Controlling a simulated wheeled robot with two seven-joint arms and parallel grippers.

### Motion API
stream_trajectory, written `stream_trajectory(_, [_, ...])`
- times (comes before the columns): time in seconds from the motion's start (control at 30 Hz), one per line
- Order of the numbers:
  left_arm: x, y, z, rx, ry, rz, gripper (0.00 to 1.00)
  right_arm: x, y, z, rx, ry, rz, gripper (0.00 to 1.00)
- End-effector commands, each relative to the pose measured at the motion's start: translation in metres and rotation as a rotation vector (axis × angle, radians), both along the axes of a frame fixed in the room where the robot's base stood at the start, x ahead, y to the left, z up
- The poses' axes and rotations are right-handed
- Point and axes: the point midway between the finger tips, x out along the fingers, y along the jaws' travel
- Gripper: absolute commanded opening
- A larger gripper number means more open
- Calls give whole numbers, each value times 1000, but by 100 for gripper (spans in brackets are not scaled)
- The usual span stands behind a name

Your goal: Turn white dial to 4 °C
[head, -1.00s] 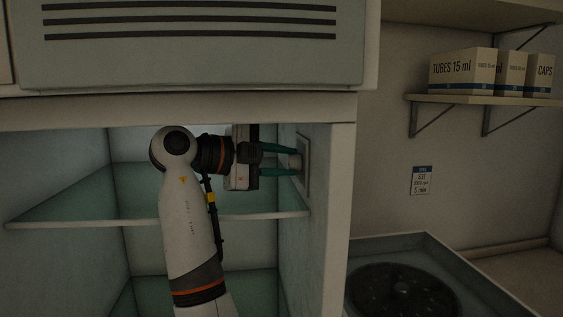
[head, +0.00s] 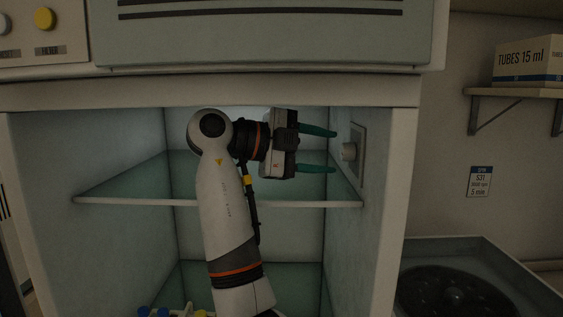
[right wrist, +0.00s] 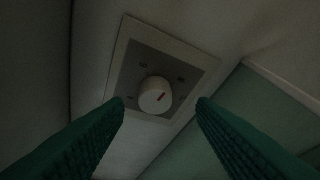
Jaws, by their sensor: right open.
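The white dial (head: 348,151) sits on a square plate (head: 359,150) on the right inner wall of the open cabinet. In the right wrist view the fingers (right wrist: 160,101) lie on either side below the dial. My left gripper is out of view.
A glass shelf (head: 120,190) runs below my right gripper. Blue and yellow items (head: 170,312) show at the bottom. Outside, a dark round rotor (head: 450,292) sits in an open tray, and a tube box (head: 528,62) stands on a wall shelf.

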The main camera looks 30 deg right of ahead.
Motion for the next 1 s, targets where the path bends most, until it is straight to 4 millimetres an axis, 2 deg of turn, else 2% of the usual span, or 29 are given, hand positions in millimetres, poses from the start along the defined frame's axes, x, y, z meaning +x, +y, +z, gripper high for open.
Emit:
stream_trajectory(0.03, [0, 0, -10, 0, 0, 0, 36, 3, 13, -4, -2, 0, 4, 51])
stream_trajectory(0.2, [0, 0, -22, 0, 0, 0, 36, 11, 51, -3, -3, 0, 3, 51])
stream_trajectory(0.43, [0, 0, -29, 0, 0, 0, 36, 19, 88, 0, 0, 0, 3, 51])
stream_trajectory(0.63, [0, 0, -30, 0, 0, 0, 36, 22, 98, 0, 0, 0, 1, 51])
stream_trajectory(1.0, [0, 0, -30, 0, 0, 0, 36, 22, 98, 0, -1, 0, 1, 51])
